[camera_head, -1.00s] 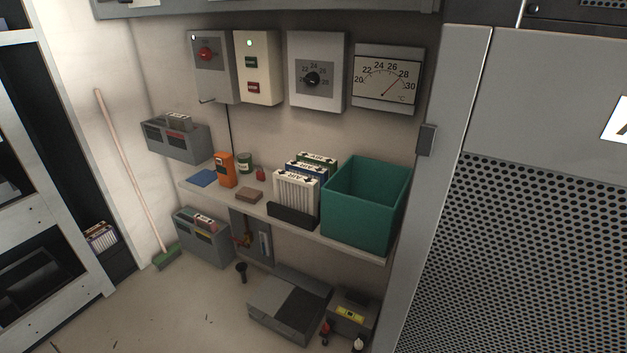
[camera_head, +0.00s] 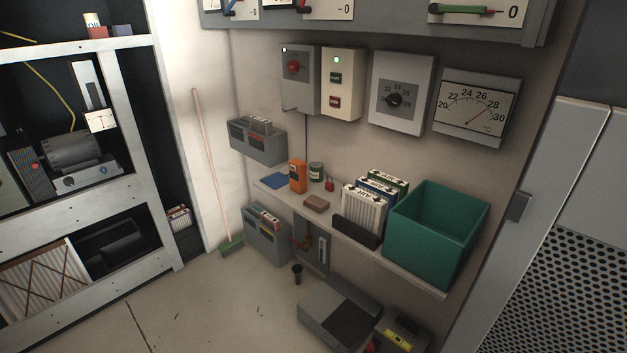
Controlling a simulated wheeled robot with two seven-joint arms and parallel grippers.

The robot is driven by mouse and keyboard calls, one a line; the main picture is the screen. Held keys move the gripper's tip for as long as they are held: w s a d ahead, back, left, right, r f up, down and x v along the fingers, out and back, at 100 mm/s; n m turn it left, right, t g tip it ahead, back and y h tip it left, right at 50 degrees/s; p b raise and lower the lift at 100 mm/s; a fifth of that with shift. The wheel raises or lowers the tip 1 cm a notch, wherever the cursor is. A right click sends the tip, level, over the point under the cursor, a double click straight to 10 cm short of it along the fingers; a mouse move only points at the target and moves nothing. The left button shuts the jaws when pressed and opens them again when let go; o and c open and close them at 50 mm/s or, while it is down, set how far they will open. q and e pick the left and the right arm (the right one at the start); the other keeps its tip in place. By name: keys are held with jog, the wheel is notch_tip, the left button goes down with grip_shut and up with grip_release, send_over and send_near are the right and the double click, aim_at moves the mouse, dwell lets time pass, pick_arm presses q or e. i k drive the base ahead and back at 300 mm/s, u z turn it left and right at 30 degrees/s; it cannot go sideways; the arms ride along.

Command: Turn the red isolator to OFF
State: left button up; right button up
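The red isolator (camera_head: 293,66) is a round red knob on a grey wall box (camera_head: 299,92), at the left end of a row of wall units. A small white light shows at the box's top left corner. The knob's exact pointer position is too small to read. Neither of my grippers shows in the head view.
Right of the isolator hang a cream box (camera_head: 342,84) with a green light, a dial thermostat (camera_head: 402,93) and a temperature gauge (camera_head: 478,106). Below, a shelf (camera_head: 360,242) holds filters and a teal bin (camera_head: 437,234). A broom (camera_head: 210,170) leans left. Floor (camera_head: 215,308) is clear at front left.

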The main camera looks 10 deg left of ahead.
aim_at(293, 65)
jog(key=u, duration=0.85)
jog(key=k, duration=0.5)
jog(key=u, duration=0.75)
jog(key=i, duration=1.45)
jog(key=z, duration=0.25)
